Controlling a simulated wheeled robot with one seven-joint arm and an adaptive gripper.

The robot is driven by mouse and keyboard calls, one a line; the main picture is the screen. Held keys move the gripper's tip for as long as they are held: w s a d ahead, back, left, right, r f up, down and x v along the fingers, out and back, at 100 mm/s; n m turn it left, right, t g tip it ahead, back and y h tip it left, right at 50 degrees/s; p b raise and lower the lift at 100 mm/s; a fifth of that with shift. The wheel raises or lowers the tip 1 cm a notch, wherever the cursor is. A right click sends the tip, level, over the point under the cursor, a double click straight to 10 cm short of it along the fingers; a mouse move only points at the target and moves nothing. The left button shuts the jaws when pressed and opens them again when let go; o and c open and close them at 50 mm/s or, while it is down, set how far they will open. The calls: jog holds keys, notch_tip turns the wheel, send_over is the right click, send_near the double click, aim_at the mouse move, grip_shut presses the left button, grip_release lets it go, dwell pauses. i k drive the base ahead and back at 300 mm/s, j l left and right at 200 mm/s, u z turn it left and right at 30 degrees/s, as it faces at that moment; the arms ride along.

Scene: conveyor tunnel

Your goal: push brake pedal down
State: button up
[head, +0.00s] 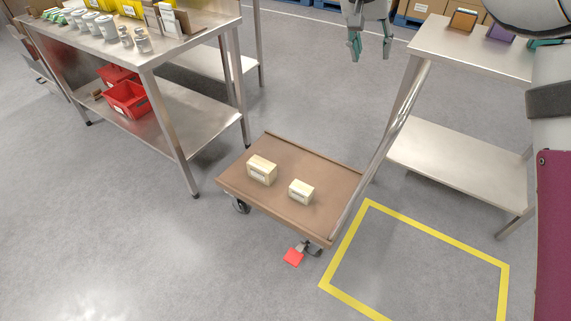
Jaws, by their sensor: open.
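The brake pedal (293,257) is a small red plate low at the near edge of a brown cart (232,184), next to a wheel. Its tilt is hard to judge from here. The cart carries two cream boxes (262,170), (301,192) and has a metal push handle (385,146) rising at its right end. My gripper (370,58) hangs at the top of the view with its teal-tipped fingers apart and empty. It is well above and beyond the pedal, with nothing touching it.
A steel table (190,45) with jars and red bins (126,99) below stands left. Another steel table (470,160) stands right. A yellow floor outline (434,234) lies right of the cart. The floor in front of the pedal is clear.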

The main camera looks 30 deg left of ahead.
aim_at(294, 257)
jog(key=u, duration=1.05)
